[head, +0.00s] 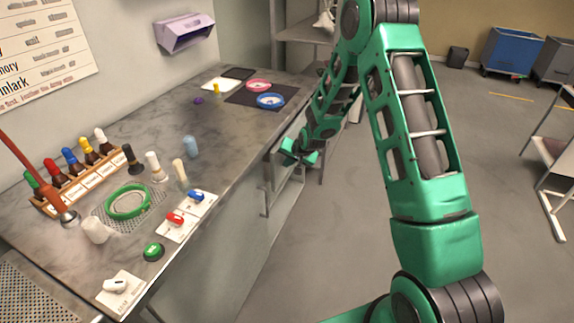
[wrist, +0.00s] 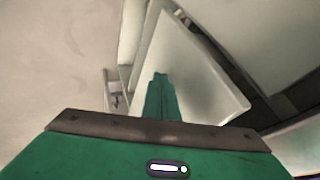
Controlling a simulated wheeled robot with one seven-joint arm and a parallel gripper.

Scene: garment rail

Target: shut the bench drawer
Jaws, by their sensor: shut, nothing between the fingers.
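The bench drawer (head: 292,172) shows below the right edge of the bench (head: 130,130), partly hidden by my gripper, and looks pulled out from the bench side. In the wrist view, a pale slanted panel (wrist: 195,75), seemingly part of the drawer, lies beyond my fingers, with a dark gap on its right. A small grey bracket, perhaps a handle (wrist: 113,92), shows to its left. My gripper (head: 297,156) is at the drawer, beside the bench edge. Its green fingers (wrist: 160,92) are together and empty in the wrist view. I cannot tell whether they touch the panel.
The bench top holds a green ring (head: 128,203), a rack of several bottles (head: 75,176), switches and a blue dish (head: 270,101). Shelving (head: 302,34) stands behind the bench. A blue bin (head: 512,52) stands far right.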

